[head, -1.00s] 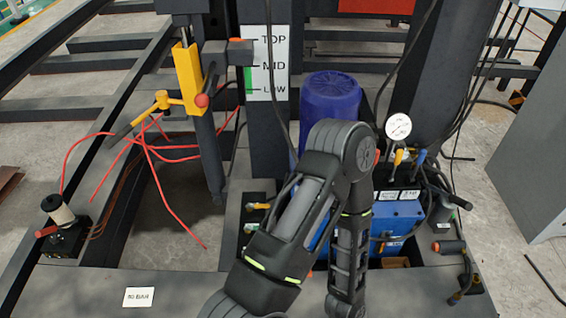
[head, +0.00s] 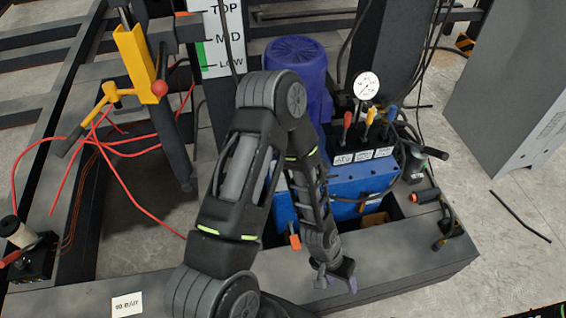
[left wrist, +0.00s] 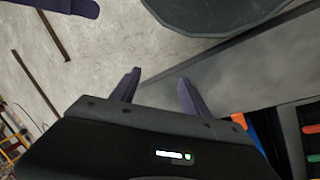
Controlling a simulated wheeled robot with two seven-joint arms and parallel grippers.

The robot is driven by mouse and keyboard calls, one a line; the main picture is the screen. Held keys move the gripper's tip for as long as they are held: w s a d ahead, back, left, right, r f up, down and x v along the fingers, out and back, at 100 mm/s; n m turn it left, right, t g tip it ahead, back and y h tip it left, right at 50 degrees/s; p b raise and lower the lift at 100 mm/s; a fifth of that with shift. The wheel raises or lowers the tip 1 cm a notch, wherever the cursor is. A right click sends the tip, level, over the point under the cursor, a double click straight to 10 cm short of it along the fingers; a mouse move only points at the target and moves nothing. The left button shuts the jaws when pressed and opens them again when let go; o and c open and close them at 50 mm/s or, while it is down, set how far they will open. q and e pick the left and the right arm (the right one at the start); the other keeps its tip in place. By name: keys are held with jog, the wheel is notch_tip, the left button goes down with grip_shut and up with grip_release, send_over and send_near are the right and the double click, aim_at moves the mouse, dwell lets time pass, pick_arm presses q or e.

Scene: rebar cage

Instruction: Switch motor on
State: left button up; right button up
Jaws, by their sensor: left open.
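The motor is a ribbed dark blue-purple cylinder (head: 300,80) standing upright behind the blue hydraulic unit (head: 350,190) in the head view. My arm passes in front of its lower left part. I cannot make out a switch marked for the motor. My left gripper (head: 337,280) points down, in front of the blue unit and over the dark front beam. In the left wrist view its two purple fingers (left wrist: 160,80) stand apart with nothing between them. My right gripper does not show clearly in either view.
Levers with red, yellow and blue handles (head: 369,118) stand on the blue unit below a round gauge (head: 367,86). A grey cabinet (head: 520,90) stands at the right. Red cables (head: 130,190) lie loose at the left. Concrete floor at the lower right is mostly free.

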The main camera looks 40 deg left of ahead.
pick_arm(q)
jog(key=w+a+r+y+b, duration=0.1)
jog(key=w+a+b, duration=0.1)
jog(key=w+a, duration=1.2)
jog(key=w+a+r+y, duration=0.1)
jog(key=w+a+r, duration=0.1)
jog(key=a+r, duration=0.2)
jog(key=w+a+r+y+b, duration=0.1)
jog(key=w+a+r, duration=0.1)
jog(key=a, duration=0.9)
jog(key=w+a+r+y+b, duration=0.1)
jog(key=w+a+r, duration=0.1)
jog(key=a+r, duration=0.3)
jog(key=shift+w+a+r+g, duration=0.1)
jog(key=shift+a+r+g, duration=0.1)
jog(key=shift+a, duration=0.5)
jog(key=shift+w+a+r+g, duration=0.1)
jog(key=shift+a+g, duration=0.1)
jog(key=shift+a, duration=0.5)
jog(key=shift+f, duration=0.1)
notch_tip(320, 180, down, 8)
jog(key=shift+d+r, duration=0.1)
jog(key=shift+r, duration=0.05)
jog(key=shift+c, duration=0.4)
